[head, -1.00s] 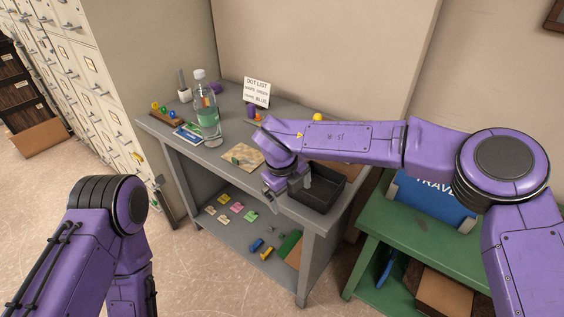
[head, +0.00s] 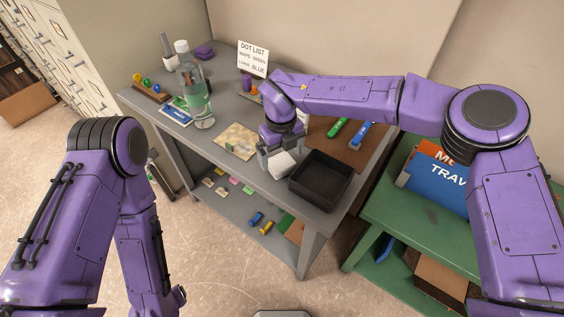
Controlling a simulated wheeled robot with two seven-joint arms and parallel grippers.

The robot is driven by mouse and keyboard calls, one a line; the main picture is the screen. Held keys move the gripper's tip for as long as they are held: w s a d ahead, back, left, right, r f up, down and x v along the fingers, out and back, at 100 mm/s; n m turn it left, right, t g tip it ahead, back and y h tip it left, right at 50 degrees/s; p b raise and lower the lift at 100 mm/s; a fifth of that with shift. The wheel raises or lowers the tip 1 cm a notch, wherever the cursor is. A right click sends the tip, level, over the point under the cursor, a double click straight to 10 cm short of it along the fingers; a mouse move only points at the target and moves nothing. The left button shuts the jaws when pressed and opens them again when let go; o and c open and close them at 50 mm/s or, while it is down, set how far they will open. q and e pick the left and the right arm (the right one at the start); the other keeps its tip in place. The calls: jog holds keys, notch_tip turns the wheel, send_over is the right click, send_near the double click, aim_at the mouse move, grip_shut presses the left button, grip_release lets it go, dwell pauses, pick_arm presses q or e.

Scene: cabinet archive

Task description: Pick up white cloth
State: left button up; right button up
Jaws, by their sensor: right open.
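The white cloth (head: 282,166) is a small pale folded piece at the front edge of the grey desk, just left of the black tray. My right gripper (head: 275,152) points down directly over it, with its grey fingers open. The fingers hide the cloth's back part, and I cannot tell whether they touch it. My left arm hangs at the left, away from the desk, and its gripper does not show.
The black tray (head: 321,180) stands close to the right of the gripper. A map (head: 235,141) lies to the left, with a clear bottle (head: 196,92) beyond it. A dot-list sign (head: 253,59) stands behind. The green table (head: 413,215) is at the right.

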aim_at(282, 162)
jog(key=f, duration=0.2)
jog(key=w+f, duration=0.1)
jog(key=f, duration=0.1)
jog(key=shift+w+d+f+p, duration=0.15)
jog(key=shift+p, duration=0.25)
jog(key=shift+s, duration=0.3)
jog(key=c, duration=1.1)
jog(key=shift+r, duration=0.2)
jog(key=shift+c, duration=0.2)
